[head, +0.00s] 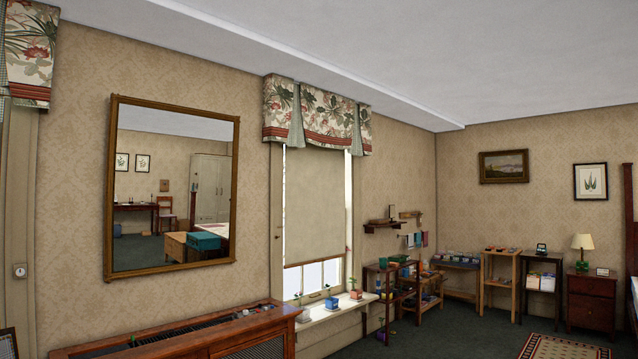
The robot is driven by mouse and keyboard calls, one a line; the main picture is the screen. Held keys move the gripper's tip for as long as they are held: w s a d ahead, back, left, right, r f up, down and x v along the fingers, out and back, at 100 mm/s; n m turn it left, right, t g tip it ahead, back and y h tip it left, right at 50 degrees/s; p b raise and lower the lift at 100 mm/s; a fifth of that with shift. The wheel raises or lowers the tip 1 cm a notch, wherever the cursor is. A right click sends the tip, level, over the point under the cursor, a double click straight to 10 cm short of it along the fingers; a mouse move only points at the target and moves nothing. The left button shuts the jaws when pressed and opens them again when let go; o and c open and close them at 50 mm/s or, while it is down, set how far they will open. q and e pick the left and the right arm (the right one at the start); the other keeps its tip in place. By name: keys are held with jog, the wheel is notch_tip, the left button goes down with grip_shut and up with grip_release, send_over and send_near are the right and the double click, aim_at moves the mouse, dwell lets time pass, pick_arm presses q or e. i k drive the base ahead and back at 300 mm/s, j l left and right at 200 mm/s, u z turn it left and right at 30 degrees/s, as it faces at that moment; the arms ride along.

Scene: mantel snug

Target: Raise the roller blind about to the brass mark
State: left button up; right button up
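The roller blind (315,207) is a plain beige sheet in the window at the middle of the head view. It hangs from behind a floral valance (318,118) and covers most of the glass. Its darker bottom edge (314,262) is a little above the sill, and bright panes (312,278) show below it. I cannot make out the brass mark at this size. Neither of my grippers is in view.
Small potted plants stand on the window sill (335,312). A wooden radiator cabinet (170,338) is at the lower left, below a framed mirror (172,188). Shelves (390,292) with small items stand right of the window.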

aim_at(314, 174)
jog(key=i, duration=0.6)
jog(key=i+j+z, duration=0.1)
jog(key=i, duration=0.5)
jog(key=i+j, duration=0.15)
jog(key=i, duration=0.5)
jog(key=i+j+z, duration=0.1)
jog(key=i, duration=0.5)
jog(key=i+l, duration=0.15)
jog(key=i, duration=0.65)
jog(key=i+l, duration=0.1)
jog(key=i, duration=0.65)
jog(key=i+l, duration=0.15)
jog(key=i, duration=0.65)
jog(key=i+j+u, duration=0.15)
jog(key=i, duration=1.15)
